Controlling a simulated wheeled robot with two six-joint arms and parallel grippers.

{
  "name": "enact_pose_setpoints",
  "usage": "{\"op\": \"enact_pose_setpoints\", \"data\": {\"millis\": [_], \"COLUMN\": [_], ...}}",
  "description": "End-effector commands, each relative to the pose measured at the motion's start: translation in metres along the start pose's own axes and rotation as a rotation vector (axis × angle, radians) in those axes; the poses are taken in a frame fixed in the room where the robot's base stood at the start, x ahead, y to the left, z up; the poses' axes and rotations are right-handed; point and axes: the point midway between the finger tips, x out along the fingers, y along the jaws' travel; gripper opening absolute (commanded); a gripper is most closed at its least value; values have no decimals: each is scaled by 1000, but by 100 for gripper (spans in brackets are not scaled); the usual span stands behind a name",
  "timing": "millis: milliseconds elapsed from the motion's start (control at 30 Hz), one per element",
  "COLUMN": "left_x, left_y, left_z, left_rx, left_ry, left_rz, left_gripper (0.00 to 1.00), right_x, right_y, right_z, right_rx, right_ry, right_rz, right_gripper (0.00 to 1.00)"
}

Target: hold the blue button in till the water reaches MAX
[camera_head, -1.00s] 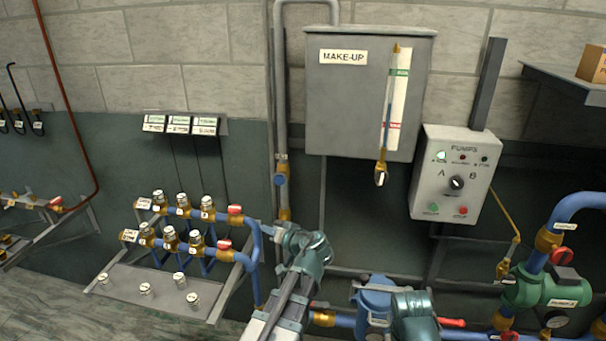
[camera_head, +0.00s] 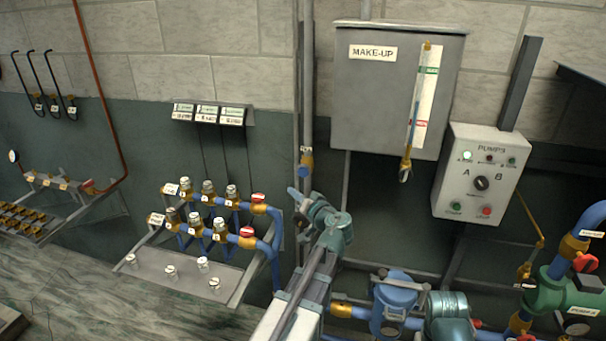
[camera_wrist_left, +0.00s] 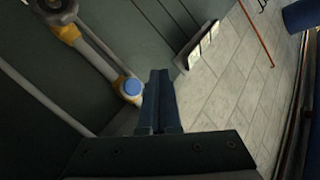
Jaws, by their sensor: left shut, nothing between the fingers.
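The blue button (camera_head: 305,171) sits on a brass fitting on the vertical pipe left of the grey MAKE-UP tank (camera_head: 385,95). My left gripper (camera_head: 292,191) is shut and empty, just below and left of the button. In the left wrist view the button (camera_wrist_left: 132,86) shows left of the shut fingers (camera_wrist_left: 158,74), with a visible gap. The sight glass (camera_head: 413,110) on the tank has a green label near its top and a red label lower down. Blue shows in its tube, but its exact level is hard to read. My right gripper is not in view.
The manifold of blue pipes and red valve handles (camera_head: 247,232) stands below left of the button. The PUMPS box (camera_head: 482,175) is right of the tank. A blue canister (camera_head: 391,298) stands at the bottom.

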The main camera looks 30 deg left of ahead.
Motion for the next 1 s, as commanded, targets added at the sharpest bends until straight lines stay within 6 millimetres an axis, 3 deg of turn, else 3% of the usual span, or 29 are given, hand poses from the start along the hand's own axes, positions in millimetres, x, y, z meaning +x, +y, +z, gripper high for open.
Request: {"op": "enact_pose_setpoints", "data": {"millis": [600, 1000], "left_x": [52, 57], "left_y": [38, 42], "left_z": [-38, -41], "left_rx": [0, 0], "left_ry": [-1, -1], "left_rz": [0, 0], "left_gripper": [0, 0], "right_x": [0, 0], "right_y": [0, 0], "right_z": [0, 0], "right_rx": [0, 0], "right_ry": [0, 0], "right_rz": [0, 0], "right_gripper": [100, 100]}}
